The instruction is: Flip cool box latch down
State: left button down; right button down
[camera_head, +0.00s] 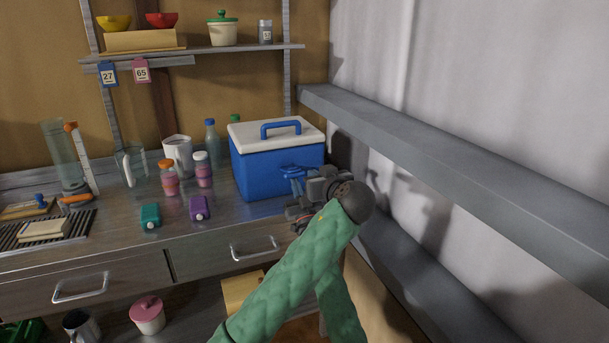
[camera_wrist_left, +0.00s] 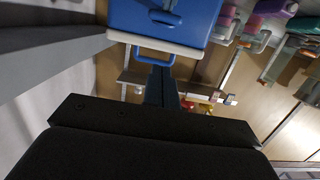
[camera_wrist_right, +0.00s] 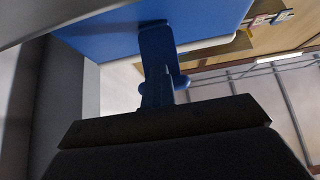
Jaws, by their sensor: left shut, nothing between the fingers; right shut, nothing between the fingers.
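The blue cool box (camera_head: 262,172), with its white lid (camera_head: 275,131) shut, stands at the right of the counter. A blue latch (camera_wrist_left: 165,15) shows on its front in the left wrist view; its exact tilt is hard to tell. My left gripper (camera_wrist_left: 162,70) is shut and empty, its dark fingers apart from the box, in line with the lid and handle. My right gripper (camera_wrist_right: 155,40) is shut and empty, close against the box front, where blue fingers and latch are hard to separate; contact is unclear. In the head view, grippers and latch overlap before the box.
A grey wall ledge (camera_head: 450,135) runs close along the right. A purple item (camera_head: 200,208) and a teal item (camera_head: 150,216) lie on the counter left of the box, with bottles and a white mug (camera_head: 178,156) behind. Drawer handles (camera_head: 255,250) project below.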

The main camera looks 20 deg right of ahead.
pick_arm(q)
send_near(297, 172)
jog(key=w+r, duration=0.3)
jog(key=w, duration=0.1)
jog(key=shift+w+a+f, duration=0.2)
jog(key=shift+w+f, duration=0.15)
jog(key=shift+f, duration=0.1)
jog(key=shift+w+a+f, duration=0.25)
jog(key=shift+w+f, duration=0.05)
jog(key=shift+f, duration=0.1)
jog(key=shift+w+f, duration=0.5)
jog(key=shift+f, duration=0.25)
jog(key=shift+d+f, duration=0.15)
jog(key=shift+f, duration=0.2)
